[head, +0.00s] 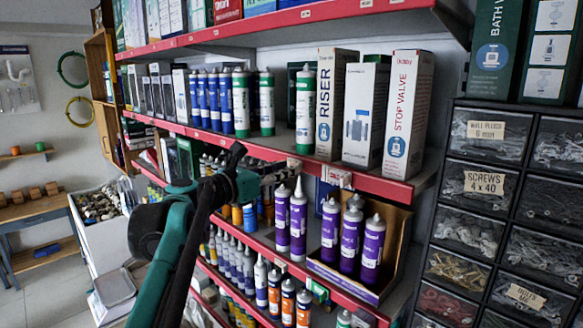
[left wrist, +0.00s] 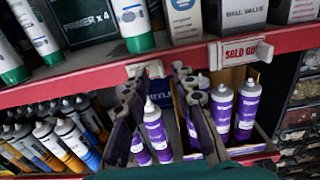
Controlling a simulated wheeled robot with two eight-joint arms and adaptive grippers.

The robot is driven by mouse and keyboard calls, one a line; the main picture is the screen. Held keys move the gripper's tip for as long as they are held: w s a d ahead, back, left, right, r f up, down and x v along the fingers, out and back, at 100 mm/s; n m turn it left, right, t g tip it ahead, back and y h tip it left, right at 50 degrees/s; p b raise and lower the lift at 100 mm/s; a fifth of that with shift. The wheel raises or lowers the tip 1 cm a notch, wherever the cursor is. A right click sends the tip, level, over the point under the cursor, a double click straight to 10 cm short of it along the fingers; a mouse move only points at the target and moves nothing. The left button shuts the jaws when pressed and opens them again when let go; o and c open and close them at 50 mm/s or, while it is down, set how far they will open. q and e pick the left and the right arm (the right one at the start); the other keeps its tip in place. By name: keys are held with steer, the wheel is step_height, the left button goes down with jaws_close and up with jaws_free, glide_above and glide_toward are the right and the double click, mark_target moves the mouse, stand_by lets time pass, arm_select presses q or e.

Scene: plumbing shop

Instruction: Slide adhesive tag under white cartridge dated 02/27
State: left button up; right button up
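White cartridges with green bases stand on the middle shelf; the one nearest my left gripper (head: 272,175) is a white cartridge (head: 305,112), left of the RISER box. It also shows in the left wrist view (left wrist: 133,24). No date can be read on it. A small pale tag (left wrist: 150,67) is on the red shelf edge below it, near the fingertips; I cannot tell whether they touch it. A SOLD OUT tag (left wrist: 241,51) is on the edge to the right. My left gripper has its fingers apart, with nothing visibly held. My right gripper is not in view.
Purple cartridges (head: 298,222) stand below the red edge, some in an open cardboard box (head: 393,246). STOP VALVE (head: 408,115) and RISER boxes (head: 333,100) stand right of the cartridge. A drawer cabinet (head: 500,200) stands at the right.

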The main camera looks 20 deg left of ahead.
arm_select(q)
steer(key=v, duration=0.9)
